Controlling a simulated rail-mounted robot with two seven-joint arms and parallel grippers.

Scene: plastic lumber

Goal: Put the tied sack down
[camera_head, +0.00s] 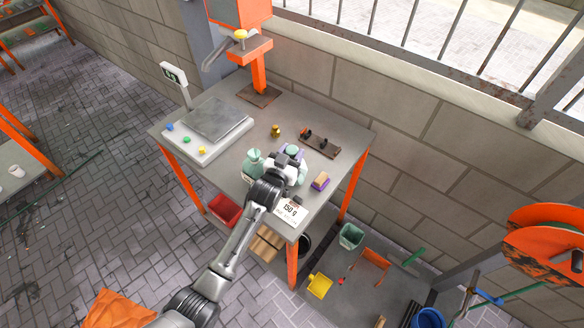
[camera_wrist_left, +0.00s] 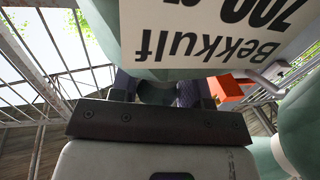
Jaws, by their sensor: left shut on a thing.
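My left gripper (camera_head: 290,155) is over the front part of the grey work table (camera_head: 238,137) and is shut on the tied sack. The sack (camera_head: 293,149) is pale green and mostly hidden by the gripper and wrist in the head view. In the left wrist view the sack (camera_wrist_left: 160,50) fills the top, with a white label (camera_wrist_left: 230,28) reading "Bekkulf 700 g" upside down. I cannot tell whether its base touches the table. A second pale green sack (camera_head: 253,163) stands just left of the gripper. My right gripper is not in view.
A scale (camera_head: 213,128) with small coloured pieces stands at the left. A brass weight (camera_head: 276,131), a dark rack (camera_head: 320,143), a purple-and-tan block (camera_head: 320,181) and a "150 g" card (camera_head: 291,211) surround the arm. Some tabletop is clear near the back.

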